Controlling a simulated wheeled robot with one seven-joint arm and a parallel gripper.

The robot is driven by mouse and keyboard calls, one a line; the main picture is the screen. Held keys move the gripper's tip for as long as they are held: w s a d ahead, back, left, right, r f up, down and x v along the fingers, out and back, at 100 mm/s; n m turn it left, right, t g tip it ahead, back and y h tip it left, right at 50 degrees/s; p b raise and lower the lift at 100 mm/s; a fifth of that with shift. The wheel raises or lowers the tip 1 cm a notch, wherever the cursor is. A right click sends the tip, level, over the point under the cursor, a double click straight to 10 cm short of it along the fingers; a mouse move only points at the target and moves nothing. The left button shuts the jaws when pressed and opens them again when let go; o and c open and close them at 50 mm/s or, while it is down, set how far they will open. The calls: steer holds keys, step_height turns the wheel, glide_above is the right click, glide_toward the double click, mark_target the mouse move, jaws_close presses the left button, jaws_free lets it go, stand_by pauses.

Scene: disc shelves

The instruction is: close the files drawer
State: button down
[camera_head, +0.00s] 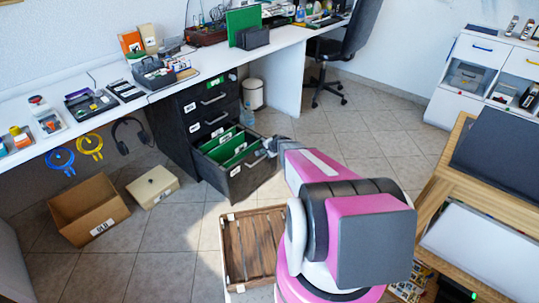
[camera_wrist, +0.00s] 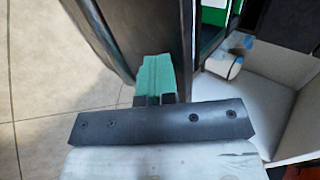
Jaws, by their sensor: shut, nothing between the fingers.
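The files drawer (camera_head: 240,168) is the bottom drawer of a black cabinet (camera_head: 205,105) under the desk. It is pulled out and holds green hanging folders (camera_head: 228,150). My gripper (camera_head: 266,150) is at the right side of the drawer, near its front corner. In the wrist view, the green-tipped fingers (camera_wrist: 155,72) are together and empty, close to a dark panel (camera_wrist: 118,30) that looks like part of the drawer. Whether they touch it I cannot tell. A bit of green (camera_wrist: 213,14) shows at the top.
A wooden crate (camera_head: 226,262) lies on the floor before the drawer. A cardboard box (camera_head: 88,212) and a cream box (camera_head: 152,187) stand to the left. A bottle (camera_head: 248,115) and a bin (camera_head: 254,94) are beside the cabinet. The floor at right is clear up to the chair (camera_head: 350,45).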

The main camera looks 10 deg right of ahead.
steer(key=w+a, duration=0.9)
steer(key=w, duration=0.4)
steer(key=w+a, duration=1)
steer(key=w, duration=0.3)
steer(key=shift+w+a, duration=0.15)
steer(key=shift+w, duration=0.25)
steer(key=shift+w+a, duration=0.1)
steer(key=shift+w, duration=0.05)
steer(key=s+d+r, duration=0.7)
steer(key=s, duration=0.4)
steer(key=s+d+r+n+g+h, duration=0.2)
steer(key=s+r, duration=0.3)
steer(key=s, duration=1.1)
steer(key=s+d+r+n+g+h, duration=0.1)
steer(key=s+d+r+n+g, duration=0.2)
steer(key=s, duration=1.3)
steer(key=s+d+r+n+g+h, duration=0.2)
steer(key=s+d+r+n, duration=0.3)
steer(key=s, duration=1.1)
step_height(320, 180, up, 4)
steer(key=shift+d+f+n+g+h, duration=0.2)
steer(key=shift+d+n+g+h, duration=0.1)
steer(key=shift+d+n, duration=0.1)
